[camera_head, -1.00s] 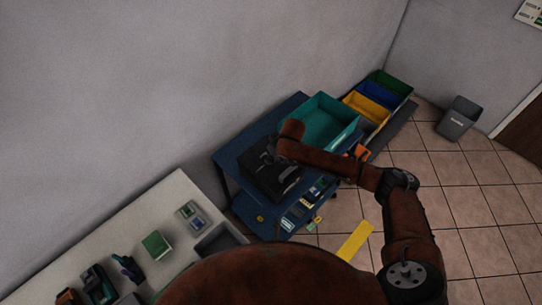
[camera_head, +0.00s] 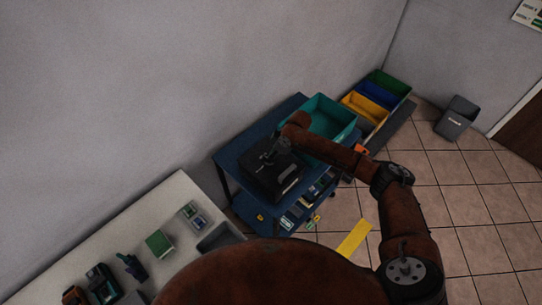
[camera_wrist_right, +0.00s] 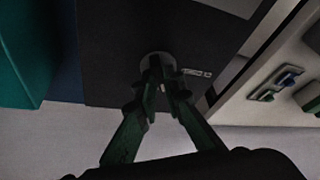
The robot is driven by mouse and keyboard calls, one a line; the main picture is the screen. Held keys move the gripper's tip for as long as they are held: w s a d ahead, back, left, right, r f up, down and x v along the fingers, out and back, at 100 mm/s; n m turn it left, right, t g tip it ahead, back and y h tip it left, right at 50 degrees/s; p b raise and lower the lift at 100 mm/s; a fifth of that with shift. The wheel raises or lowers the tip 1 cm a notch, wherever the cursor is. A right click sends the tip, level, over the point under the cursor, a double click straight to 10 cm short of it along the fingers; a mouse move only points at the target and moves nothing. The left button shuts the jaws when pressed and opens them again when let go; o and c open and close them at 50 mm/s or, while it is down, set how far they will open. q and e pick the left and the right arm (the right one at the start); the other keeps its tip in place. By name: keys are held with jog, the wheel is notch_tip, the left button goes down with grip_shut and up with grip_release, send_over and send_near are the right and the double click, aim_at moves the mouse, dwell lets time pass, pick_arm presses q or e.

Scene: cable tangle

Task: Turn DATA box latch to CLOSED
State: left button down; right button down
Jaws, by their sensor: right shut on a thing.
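The black DATA box (camera_head: 266,180) stands on the blue cart in the head view. Its dark face (camera_wrist_right: 115,35) fills much of the right wrist view. A round grey latch knob (camera_wrist_right: 157,62) sits on that face, with a small white label (camera_wrist_right: 197,72) beside it, too small to read. My right gripper (camera_wrist_right: 162,92) has its green-tinted fingers closed together at the knob, partly covering it. In the head view my right gripper (camera_head: 280,148) is over the top of the box. The latch's exact angle cannot be told. My left gripper is not in view.
A teal bin (camera_head: 333,118) stands on the blue cart (camera_head: 232,157) just behind my right arm. Yellow, blue and green bins are beyond it. A white table (camera_head: 175,205) with small parts is at the lower left. A grey waste bin (camera_head: 457,118) stands on open tiled floor.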

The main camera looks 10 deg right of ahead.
jog(key=shift+w+n+g+b, duration=0.15)
jog(key=shift+n+g+b, duration=0.25)
jog(key=shift+n, duration=0.5)
jog(key=n+g+b, duration=0.1)
jog(key=n, duration=0.1)
jog(key=shift+f+n+b, duration=0.15)
jog(key=shift+n+b, duration=0.2)
jog(key=shift+n, duration=0.05)
jog(key=n+g+b, duration=0.1)
jog(key=n+b, duration=0.3)
jog(key=shift+w+a+g, duration=0.1)
jog(key=shift+w+g, duration=0.05)
jog(key=shift+g, duration=0.25)
jog(key=shift+n+g+b, duration=0.5)
jog(key=shift+n+b, duration=0.8)
jog(key=shift+n, duration=0.3)
jog(key=c, duration=2)
grip_release()
jog(key=shift+c, duration=0.2)
jog(key=shift+h, duration=0.3)
